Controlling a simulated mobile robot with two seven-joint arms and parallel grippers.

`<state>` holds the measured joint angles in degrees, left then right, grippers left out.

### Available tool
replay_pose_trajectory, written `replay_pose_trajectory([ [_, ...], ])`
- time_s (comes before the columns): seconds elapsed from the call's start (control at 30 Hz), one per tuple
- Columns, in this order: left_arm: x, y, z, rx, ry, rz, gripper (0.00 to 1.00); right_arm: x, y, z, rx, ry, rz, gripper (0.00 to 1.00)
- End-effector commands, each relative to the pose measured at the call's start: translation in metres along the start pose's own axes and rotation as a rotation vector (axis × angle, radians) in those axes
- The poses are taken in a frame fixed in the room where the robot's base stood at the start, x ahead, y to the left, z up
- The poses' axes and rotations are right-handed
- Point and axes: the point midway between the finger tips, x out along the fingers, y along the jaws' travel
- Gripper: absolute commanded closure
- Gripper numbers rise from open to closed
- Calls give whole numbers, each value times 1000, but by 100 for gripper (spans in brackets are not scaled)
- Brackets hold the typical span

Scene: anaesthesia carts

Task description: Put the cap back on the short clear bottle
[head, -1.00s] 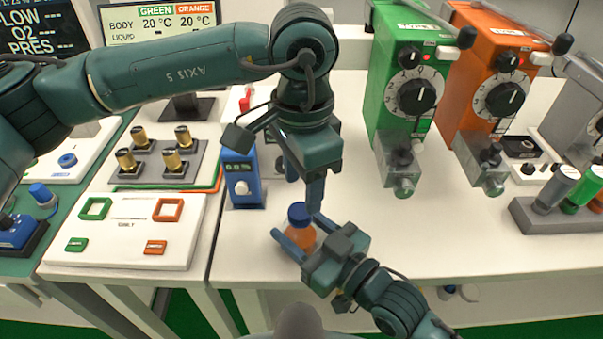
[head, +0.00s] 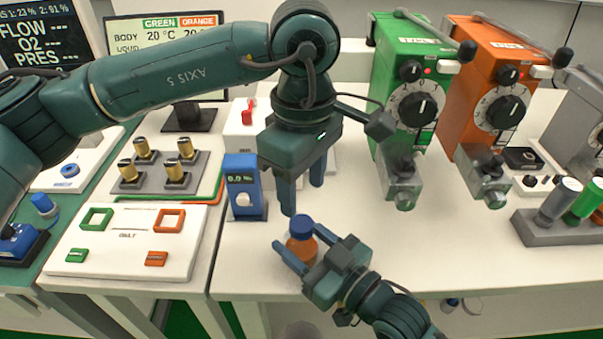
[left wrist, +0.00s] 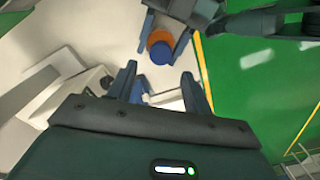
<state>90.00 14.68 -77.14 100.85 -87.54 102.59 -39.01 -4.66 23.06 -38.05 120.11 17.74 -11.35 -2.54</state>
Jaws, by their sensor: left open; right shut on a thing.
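A short bottle (head: 302,251) with orange contents stands upright between the fingers of my right gripper (head: 298,240), which is shut on it. A blue cap (head: 301,227) sits on top of the bottle; whether it is fully tightened cannot be told. My left gripper (head: 302,198) is open and empty, a little above and behind the cap, its fingers pointing down. In the left wrist view the blue cap (left wrist: 162,54) and the orange bottle body (left wrist: 157,37) lie beyond the open fingertips (left wrist: 160,74), apart from them.
A blue meter (head: 242,187) stands close left of my left gripper. A white panel with coloured frames (head: 130,240) lies further left. Green (head: 410,95) and orange (head: 492,90) vaporizers stand at the back right. The white table right of the bottle is clear.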

Motion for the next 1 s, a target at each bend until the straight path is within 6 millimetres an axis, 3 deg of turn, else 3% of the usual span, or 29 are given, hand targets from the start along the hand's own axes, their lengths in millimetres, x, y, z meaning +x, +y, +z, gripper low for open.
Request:
replay_pose_trajectory([
  [0.4, -8, -1, -1, -921, 0, 0, 49, 0, 0, 0, 0, -1, 0, 100],
  [0.6, -11, -2, -1, -1246, 1, 0, 49, 0, 0, 0, 0, -1, 0, 100],
  [0.8, -13, -2, -1, -1390, 0, 0, 49, 0, 0, 0, 0, -1, 0, 100],
  [1.0, -13, -2, -1, -1407, 0, 0, 49, 0, 0, 0, 0, -1, 0, 100],
])
